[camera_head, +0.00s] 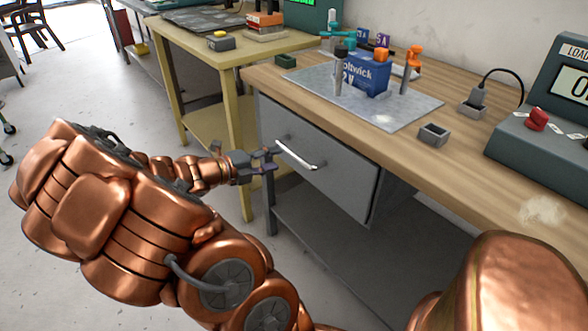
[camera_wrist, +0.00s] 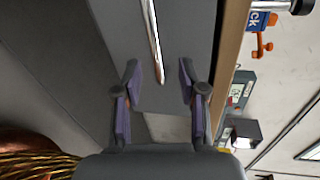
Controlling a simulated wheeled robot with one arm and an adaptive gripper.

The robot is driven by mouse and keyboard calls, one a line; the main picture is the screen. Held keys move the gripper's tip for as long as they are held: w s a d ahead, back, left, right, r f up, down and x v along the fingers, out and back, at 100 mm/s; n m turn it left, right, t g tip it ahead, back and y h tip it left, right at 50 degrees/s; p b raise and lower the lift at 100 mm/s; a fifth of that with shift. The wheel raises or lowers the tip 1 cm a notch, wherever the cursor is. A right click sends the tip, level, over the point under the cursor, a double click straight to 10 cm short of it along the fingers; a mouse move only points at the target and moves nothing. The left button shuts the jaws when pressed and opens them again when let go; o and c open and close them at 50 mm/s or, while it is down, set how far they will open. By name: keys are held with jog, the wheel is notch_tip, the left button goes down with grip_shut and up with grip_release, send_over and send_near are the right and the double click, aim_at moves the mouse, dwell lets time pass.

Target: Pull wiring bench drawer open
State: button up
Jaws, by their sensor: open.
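The wiring bench drawer (camera_head: 325,180) has a flat grey front under the wooden bench top and looks shut. Its silver bar handle (camera_head: 296,155) sits on the front, towards the left end. My gripper (camera_head: 272,160) is open just left of the handle, its fingers pointing towards the drawer. In the wrist view the drawer front (camera_wrist: 185,30) fills the top middle, and the handle (camera_wrist: 154,40) runs down towards the gap between the two fingers of my gripper (camera_wrist: 158,72). The handle's end shows between the fingertips; neither finger visibly touches it.
The wooden bench top (camera_head: 460,160) carries a metal plate with a blue battery (camera_head: 366,75), a small grey tray (camera_head: 434,134) and a grey meter box (camera_head: 545,125). A yellow table (camera_head: 190,62) stands close on the left. Open floor (camera_head: 100,90) lies further left.

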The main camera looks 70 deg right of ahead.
aim_at(291, 155)
jog(key=shift+n, duration=0.6)
jog(key=shift+w+f+b+x, duration=0.15)
jog(key=shift+b+x, duration=0.25)
jog(key=shift+x, duration=1.05)
jog(key=shift+w+f+b+x, duration=0.15)
jog(key=shift+b+x, duration=0.25)
jog(key=shift+x, duration=1)
jog(key=shift+w+f+b+x, duration=0.1)
jog(key=shift+b+x, duration=0.3)
jog(key=shift+x, duration=1.05)
jog(key=shift+d, duration=0.15)
jog(key=shift+c, duration=0.2)
grip_shut()
